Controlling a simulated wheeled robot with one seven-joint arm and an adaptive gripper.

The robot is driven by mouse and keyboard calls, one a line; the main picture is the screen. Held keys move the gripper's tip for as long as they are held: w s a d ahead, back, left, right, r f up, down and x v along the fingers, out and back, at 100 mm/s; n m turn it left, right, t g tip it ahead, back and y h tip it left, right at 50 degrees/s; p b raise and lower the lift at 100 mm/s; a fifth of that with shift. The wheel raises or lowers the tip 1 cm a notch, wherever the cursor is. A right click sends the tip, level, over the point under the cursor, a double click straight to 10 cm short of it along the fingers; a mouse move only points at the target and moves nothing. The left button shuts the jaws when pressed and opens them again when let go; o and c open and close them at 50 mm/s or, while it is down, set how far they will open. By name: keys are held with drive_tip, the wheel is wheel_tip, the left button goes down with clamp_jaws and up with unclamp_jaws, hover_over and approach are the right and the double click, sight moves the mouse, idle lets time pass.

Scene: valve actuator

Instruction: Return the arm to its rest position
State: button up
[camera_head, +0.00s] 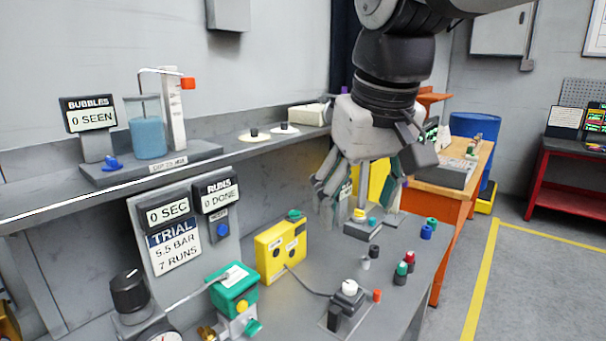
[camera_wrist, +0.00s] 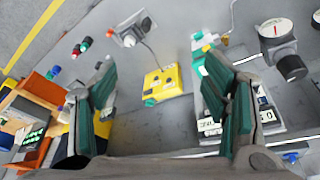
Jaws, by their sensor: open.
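My gripper (camera_head: 359,190) hangs from my arm over the back right part of the grey bench, fingers pointing down. In the wrist view its green-padded fingers (camera_wrist: 168,110) stand wide apart with nothing between them. A yellow box (camera_head: 281,250) stands on the bench to the left of the gripper. It shows between the fingers in the wrist view (camera_wrist: 161,83), apart from them.
A green valve actuator (camera_head: 233,290), a black knob (camera_head: 128,291) and a display panel (camera_head: 176,240) stand at the left. A shelf (camera_head: 40,203) runs along the wall. Several small coloured caps lie at the right. An orange workbench (camera_head: 451,190) stands behind; the floor at right is clear.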

drive_tip(key=s+d+f+m+t, duration=0.1)
drive_tip(key=s+d+f+m, duration=0.2)
drive_tip(key=s+d+f, duration=0.6)
drive_tip(key=s+d, duration=0.3)
drive_tip(key=shift+s+f+m+t+h, duration=0.2)
drive_tip(key=shift+s+m+t+h, duration=0.2)
drive_tip(key=shift+a, duration=0.1)
idle(0.8)
